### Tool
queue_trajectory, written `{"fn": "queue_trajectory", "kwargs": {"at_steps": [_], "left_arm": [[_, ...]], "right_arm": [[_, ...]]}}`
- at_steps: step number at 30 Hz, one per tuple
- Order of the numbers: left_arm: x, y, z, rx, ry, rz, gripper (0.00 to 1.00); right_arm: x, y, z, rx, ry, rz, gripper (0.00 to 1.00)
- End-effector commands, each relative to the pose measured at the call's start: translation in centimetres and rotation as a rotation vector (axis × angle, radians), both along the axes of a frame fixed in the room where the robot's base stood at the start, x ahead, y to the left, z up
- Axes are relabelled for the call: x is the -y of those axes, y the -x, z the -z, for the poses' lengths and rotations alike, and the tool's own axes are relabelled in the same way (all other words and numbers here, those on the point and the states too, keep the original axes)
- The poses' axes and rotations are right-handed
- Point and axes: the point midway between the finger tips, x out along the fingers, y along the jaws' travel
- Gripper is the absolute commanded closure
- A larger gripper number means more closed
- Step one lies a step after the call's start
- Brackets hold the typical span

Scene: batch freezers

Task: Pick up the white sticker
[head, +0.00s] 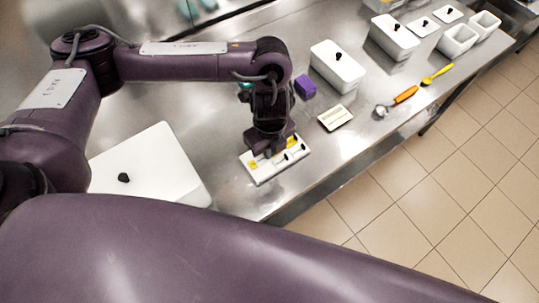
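My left gripper (269,153) points down over a small white tray (262,177) near the table's front edge. The tray holds small yellow and black pieces. The fingertips are right at or just above the tray; the view is too small to tell whether they are open or touching anything. A flat pale card with a dark border (335,117) lies on the table to the right of the gripper, apart from it. I cannot tell for sure which thing is the white sticker. My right gripper is not in view.
The steel table (225,130) carries a large white lidded box (150,160), a purple block (305,87), a white lidded container (337,66), an orange-handled scoop (405,95) and a yellow spatula (437,74). More white containers (394,37) stand at the upper right. Tiled floor lies beyond the edge.

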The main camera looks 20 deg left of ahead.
Motion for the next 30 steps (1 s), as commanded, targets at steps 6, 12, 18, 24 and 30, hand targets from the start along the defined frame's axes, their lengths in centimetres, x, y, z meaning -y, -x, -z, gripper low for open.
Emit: {"fn": "queue_trajectory", "kwargs": {"at_steps": [6, 12, 18, 24, 30], "left_arm": [[0.0, -0.2, -4.8, 0.008, 0.000, 0.002, 1.00], [0.0, -0.1, -8.0, 0.005, -0.001, 0.000, 1.00], [0.0, -0.1, -10.1, 0.003, 0.000, -0.001, 1.00], [0.0, 0.0, -11.1, 0.000, 0.000, 0.000, 1.00], [0.0, 0.0, -11.8, 0.000, 0.000, -0.001, 1.00]], "right_arm": [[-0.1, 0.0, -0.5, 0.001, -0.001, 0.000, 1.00], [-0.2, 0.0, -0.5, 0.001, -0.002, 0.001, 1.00], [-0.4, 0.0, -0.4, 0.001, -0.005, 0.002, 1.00], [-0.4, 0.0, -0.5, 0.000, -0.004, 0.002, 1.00], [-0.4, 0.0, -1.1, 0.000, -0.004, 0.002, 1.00]]}}
